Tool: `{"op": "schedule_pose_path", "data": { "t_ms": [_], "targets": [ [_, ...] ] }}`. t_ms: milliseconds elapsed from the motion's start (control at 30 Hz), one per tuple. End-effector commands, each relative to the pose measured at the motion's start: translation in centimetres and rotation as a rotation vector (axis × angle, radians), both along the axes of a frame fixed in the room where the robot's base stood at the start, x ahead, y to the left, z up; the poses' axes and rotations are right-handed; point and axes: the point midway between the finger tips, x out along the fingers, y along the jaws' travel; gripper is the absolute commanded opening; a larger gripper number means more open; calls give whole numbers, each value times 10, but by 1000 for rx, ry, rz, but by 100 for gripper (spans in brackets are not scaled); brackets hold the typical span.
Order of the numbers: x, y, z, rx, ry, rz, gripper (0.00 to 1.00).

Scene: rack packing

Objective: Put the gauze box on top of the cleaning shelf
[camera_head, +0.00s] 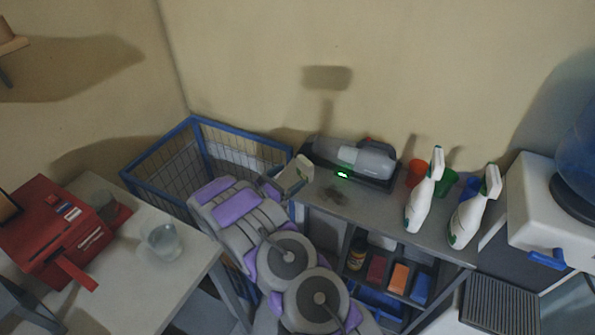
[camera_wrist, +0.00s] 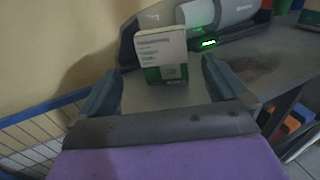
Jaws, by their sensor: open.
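The gauze box (camera_wrist: 162,50), a small white and green carton, stands upright just beyond my fingers in the wrist view. It appears to rest on the grey top of the cleaning shelf (camera_wrist: 215,86). My gripper (camera_wrist: 160,70) is open, with one finger on each side in front of the box and gaps to both. In the head view the gauze box (camera_head: 295,174) is at the left end of the cleaning shelf (camera_head: 375,212), and my arm partly hides that end. My gripper (camera_head: 276,186) is beside it at the left.
A handheld vacuum (camera_head: 355,158) lies on its dock behind the box. Two spray bottles (camera_head: 425,195) and red and green cups (camera_head: 446,182) stand farther right. A blue wire basket (camera_head: 190,150) is at the left. A table with a red box (camera_head: 60,230) and glass (camera_head: 163,243) is at lower left.

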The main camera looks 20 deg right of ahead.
Motion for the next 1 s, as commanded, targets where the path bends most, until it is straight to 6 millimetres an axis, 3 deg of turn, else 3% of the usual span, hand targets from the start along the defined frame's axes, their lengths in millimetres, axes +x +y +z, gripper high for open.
{"op": "schedule_pose_path", "data": {
  "t_ms": [133, 400, 533, 800, 1000],
  "targets": [
    [-5, 20, 0, 1, 1, 4, 100],
    [-9, 17, -1, 15, 4, 2, 100],
    [6, 20, 9, 39, 57, 55, 100],
    [67, 64, 65, 56, 408, 415, 100],
    [83, 104, 110, -43, 703, 754, 100]
  ]
}}
